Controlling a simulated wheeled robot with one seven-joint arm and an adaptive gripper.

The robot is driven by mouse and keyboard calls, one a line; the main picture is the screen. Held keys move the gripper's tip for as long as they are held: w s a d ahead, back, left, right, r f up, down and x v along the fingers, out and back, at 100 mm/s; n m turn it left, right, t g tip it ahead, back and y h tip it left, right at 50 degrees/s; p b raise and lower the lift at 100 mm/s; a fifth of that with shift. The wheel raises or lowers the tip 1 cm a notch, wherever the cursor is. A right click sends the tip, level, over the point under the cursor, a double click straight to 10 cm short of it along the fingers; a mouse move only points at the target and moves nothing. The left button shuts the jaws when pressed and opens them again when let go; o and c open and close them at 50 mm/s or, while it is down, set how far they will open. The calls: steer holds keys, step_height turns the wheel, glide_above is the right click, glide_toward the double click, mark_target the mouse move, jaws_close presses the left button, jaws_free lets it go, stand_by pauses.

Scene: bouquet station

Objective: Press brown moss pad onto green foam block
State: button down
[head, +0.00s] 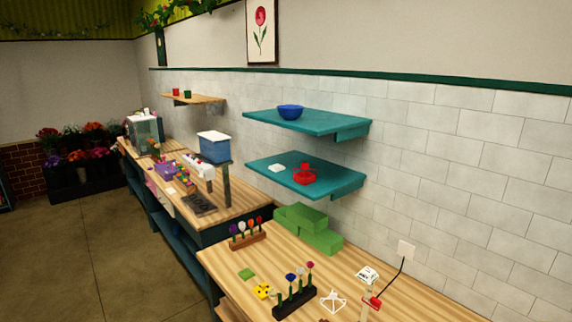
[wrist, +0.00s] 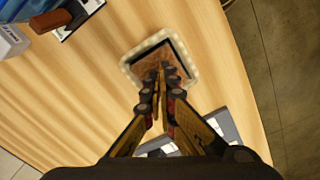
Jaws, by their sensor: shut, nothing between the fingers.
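My gripper (wrist: 162,68) is shut and empty in the wrist view. Its fingertips are over a square thing with a pale, bumpy rim (wrist: 190,52) and a dark and brown inside (wrist: 150,60). The fingers hide part of that inside. I cannot tell whether the brown part is the moss pad, or whether the fingertips touch it. In the head view, green foam blocks (head: 320,240) are stacked at the back of the near table, against the tiled wall. My gripper does not show in the head view.
The near table (head: 225,262) also holds a flat green pad (head: 246,274), a yellow piece (head: 263,291) and a dark flower rack (head: 295,303). Teal shelves (head: 330,184) hang above the foam. In the wrist view, the table's edge runs down the right, with floor (wrist: 285,60) beyond.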

steer(key=shift+r+p, duration=2.4)
steer(key=shift+r, duration=1.05)
